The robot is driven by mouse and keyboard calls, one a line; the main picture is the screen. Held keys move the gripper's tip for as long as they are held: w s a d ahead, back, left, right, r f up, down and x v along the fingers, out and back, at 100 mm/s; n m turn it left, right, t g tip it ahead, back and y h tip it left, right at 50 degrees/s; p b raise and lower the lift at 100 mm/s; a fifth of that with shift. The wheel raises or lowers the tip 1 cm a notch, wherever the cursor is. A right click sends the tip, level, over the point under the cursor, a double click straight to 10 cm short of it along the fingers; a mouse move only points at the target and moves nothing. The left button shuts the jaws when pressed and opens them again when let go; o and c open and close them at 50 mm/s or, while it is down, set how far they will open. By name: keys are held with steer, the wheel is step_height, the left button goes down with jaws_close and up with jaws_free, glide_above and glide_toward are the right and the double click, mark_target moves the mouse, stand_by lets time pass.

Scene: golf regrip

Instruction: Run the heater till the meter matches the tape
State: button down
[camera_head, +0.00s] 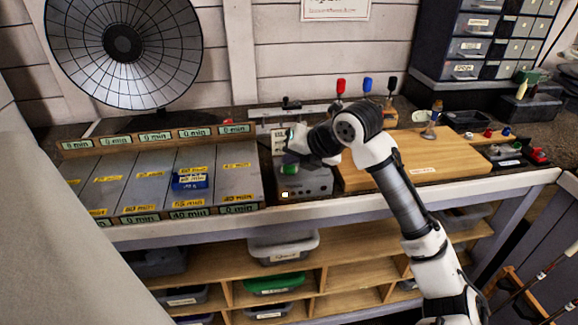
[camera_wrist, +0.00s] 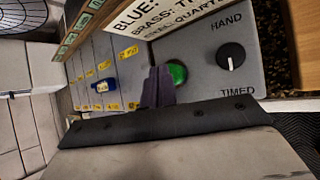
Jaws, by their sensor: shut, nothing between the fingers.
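The dish-shaped heater (camera_head: 123,43) stands at the back left, facing the lanes. The lane board (camera_head: 150,165) carries yellow minute tapes and white-green meters. One front meter (camera_head: 187,213) appears to read 40 min; the other legible ones read 0 min. My gripper (camera_wrist: 157,88) is shut and empty beside the button; contact cannot be told.
A wooden board (camera_head: 430,160) lies right of the control box. Red, blue and black-topped tools (camera_head: 341,87) stand behind my arm. Drawer cabinets (camera_head: 475,40) and small trays fill the back right. A shelf with bins (camera_head: 275,284) is under the bench.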

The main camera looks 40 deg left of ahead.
mark_target(292, 169)
steer(key=shift+f+b, duration=0.3)
steer(key=shift+f, duration=0.05)
steer(key=shift+r, duration=0.1)
stand_by(0.4)
steer(key=shift+r+p, duration=0.65)
steer(key=shift+r, duration=0.25)
steer(key=shift+r+p, duration=1.7)
steer(key=shift+r, duration=0.85)
steer(key=shift+f, duration=0.1)
